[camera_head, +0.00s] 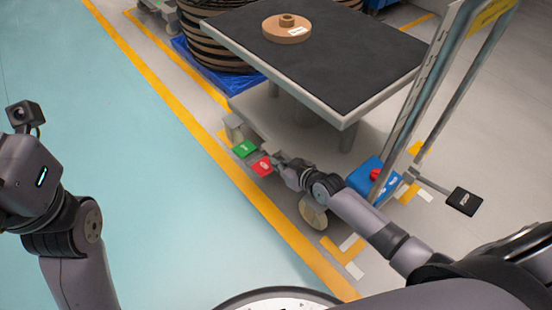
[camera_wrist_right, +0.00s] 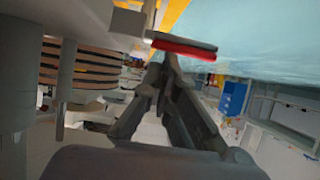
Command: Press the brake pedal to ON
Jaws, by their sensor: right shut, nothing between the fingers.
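Two small pedals stick out low at the near left side of the cart in the head view, a green pedal (camera_head: 245,148) and a red pedal (camera_head: 262,166). Their white lettering is too small to read. My right gripper (camera_head: 277,160) is shut and empty, with its tips right beside the red pedal at its right edge. In the right wrist view the red pedal (camera_wrist_right: 182,48) lies across the ends of the shut fingers (camera_wrist_right: 166,58). I cannot tell whether they touch. My left arm shows at the left, but its fingers do not.
The cart's dark tabletop (camera_head: 330,45) carries a brown disc (camera_head: 287,28). A blue box (camera_head: 374,178) with a red button and a black lettered pad (camera_head: 465,201) are at the right, near the metal uprights (camera_head: 428,85). The teal floor (camera_head: 150,190) at left is clear.

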